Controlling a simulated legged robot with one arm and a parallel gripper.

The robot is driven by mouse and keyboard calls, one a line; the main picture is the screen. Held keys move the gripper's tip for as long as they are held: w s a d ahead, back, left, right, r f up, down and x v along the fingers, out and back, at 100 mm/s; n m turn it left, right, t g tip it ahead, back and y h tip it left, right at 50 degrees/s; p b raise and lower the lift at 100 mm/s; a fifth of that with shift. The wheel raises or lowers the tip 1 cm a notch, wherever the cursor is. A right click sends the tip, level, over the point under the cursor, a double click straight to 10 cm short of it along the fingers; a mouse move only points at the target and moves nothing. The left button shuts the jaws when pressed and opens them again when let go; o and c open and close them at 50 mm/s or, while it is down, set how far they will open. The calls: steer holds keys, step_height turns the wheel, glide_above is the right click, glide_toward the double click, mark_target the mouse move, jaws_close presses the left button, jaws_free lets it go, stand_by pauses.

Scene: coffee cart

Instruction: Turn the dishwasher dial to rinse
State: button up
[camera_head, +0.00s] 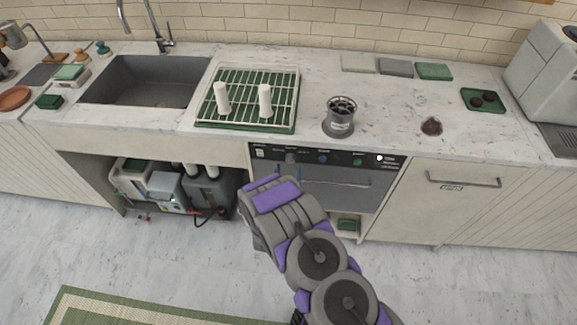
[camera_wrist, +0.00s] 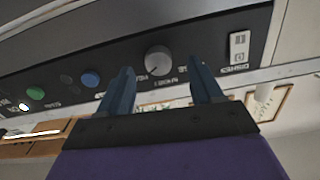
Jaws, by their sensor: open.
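The dishwasher (camera_head: 340,192) is under the counter, with a dark control panel (camera_head: 345,157) along its top edge. Its round grey dial (camera_head: 291,158) is near the panel's left end. The dial also shows in the wrist view (camera_wrist: 158,60), with a pointer mark and small labels around it that are too blurred to read surely. My gripper (camera_head: 287,171) is in front of and just below the dial. In the wrist view my gripper (camera_wrist: 161,72) is open and empty, its two blue fingers on either side of the dial. Contact cannot be told.
A blue button (camera_wrist: 91,79) and a green button (camera_wrist: 37,93) sit on the panel beside the dial, and a white switch (camera_wrist: 239,45) on its other side. The dishwasher handle (camera_head: 335,181) runs below the panel. The counter edge overhangs above.

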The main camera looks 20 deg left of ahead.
mark_target(290, 162)
steer(key=shift+x, duration=1.7)
steer(key=shift+d, duration=0.1)
steer(key=shift+c, duration=0.4)
steer(key=c, duration=1)
